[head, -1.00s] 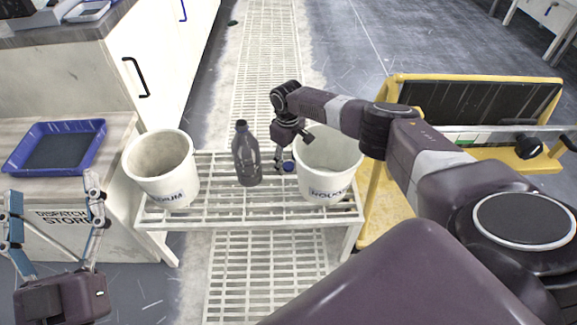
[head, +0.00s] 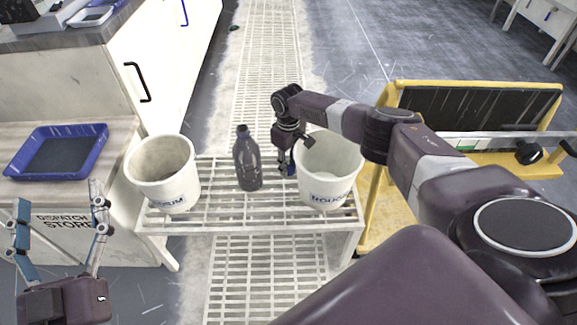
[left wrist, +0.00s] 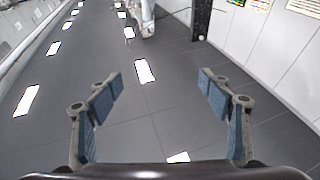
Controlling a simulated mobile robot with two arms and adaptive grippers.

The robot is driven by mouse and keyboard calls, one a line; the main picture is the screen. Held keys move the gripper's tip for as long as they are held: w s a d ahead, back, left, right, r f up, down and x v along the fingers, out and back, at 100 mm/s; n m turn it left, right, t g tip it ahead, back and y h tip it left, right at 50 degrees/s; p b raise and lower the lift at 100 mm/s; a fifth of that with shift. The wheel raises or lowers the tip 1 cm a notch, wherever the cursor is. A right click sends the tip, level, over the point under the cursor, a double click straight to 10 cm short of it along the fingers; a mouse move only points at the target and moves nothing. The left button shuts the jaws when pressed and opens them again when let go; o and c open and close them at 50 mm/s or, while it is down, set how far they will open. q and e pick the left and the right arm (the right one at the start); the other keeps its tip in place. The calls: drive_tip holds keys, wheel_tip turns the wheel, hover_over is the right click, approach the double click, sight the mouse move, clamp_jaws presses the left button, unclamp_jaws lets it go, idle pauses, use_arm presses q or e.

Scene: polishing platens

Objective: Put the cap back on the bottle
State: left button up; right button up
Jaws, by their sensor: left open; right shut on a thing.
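A dark translucent bottle (head: 247,168) stands upright on the white slatted rack (head: 240,219) between two white buckets. My right gripper (head: 287,170) points down just right of the bottle and beside the right bucket. It is shut on the small blue cap (head: 291,170), mostly hidden by the fingers. Whether the cap still touches the rack I cannot tell. My left gripper (head: 60,203) is open and empty at the lower left, far from the bottle. In the left wrist view its spread fingers (left wrist: 159,90) have only floor beyond them.
The left bucket (head: 160,172) and right bucket (head: 329,170) flank the bottle closely. A blue tray (head: 92,164) lies on the bench at the left. A yellow cart (head: 440,166) stands at the right. The rack's front slats are clear.

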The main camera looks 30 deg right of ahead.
wheel_tip(320, 180, up, 4)
drive_tip(key=shift+f+p, duration=0.1)
drive_tip(key=shift+p, duration=0.75)
use_arm(q)
wheel_tip(320, 180, down, 16)
drive_tip(key=s+a+g+y+p, duration=0.2)
drive_tip(key=s+a+g+y, duration=0.1)
drive_tip(key=g, duration=0.5)
use_arm(e)
wheel_tip(320, 180, up, 5)
drive_tip(key=shift+f, duration=0.2)
use_arm(q)
drive_tip(key=s+a+f+g+y+p, duration=0.1)
drive_tip(key=s+a+f+g, duration=0.1)
drive_tip(key=s+f+g, duration=0.2)
drive_tip(key=s+a+f+g+y+p, duration=0.1)
drive_tip(key=s+f+g, duration=0.4)
drive_tip(key=s, duration=0.6)
drive_tip(key=shift+s+a+f+n+p, duration=0.35)
drive_tip(key=shift+a+f+p, duration=0.25)
drive_tip(key=shift+a, duration=0.5)
use_arm(e)
wheel_tip(320, 180, up, 11)
